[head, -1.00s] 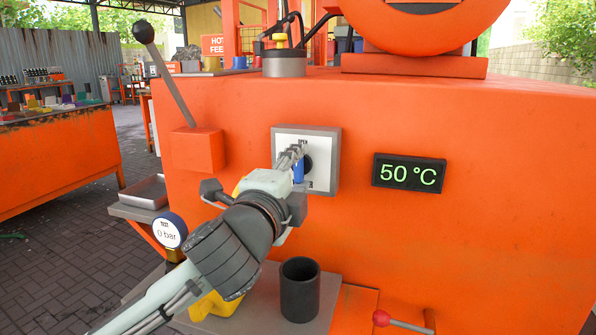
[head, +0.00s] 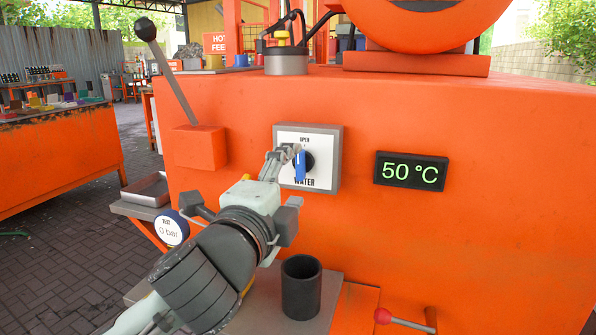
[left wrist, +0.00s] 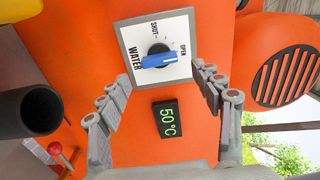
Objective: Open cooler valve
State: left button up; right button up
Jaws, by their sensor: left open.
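The cooler valve is a blue handle (head: 301,168) on a black knob, set on a white WATER plate (head: 322,160) with a grey frame on the orange machine's front. The handle stands upright, in line with the OPEN mark at the top. In the left wrist view the blue handle (left wrist: 158,61) lies along the OPEN direction, and the SHUT mark is to its side. My left gripper (head: 283,153) is open and empty, in front of the plate's left part. In the left wrist view its fingers (left wrist: 160,74) are spread apart, with the handle between and beyond them.
A display (head: 410,172) reading 50 °C is right of the valve. A lever (head: 170,75) rises from an orange block at left. A gauge (head: 170,229) reads 0 bar. A dark cup (head: 300,287) stands below, and a red-knobbed lever (head: 383,316) is at lower right.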

aim_at(301, 168)
pick_arm(q)
jog(key=v, duration=0.3)
jog(key=x, duration=0.7)
jog(key=shift+w+d, duration=0.15)
jog(key=shift+w, duration=0.15)
jog(key=shift+n, duration=0.4)
jog(key=shift+s, duration=0.1)
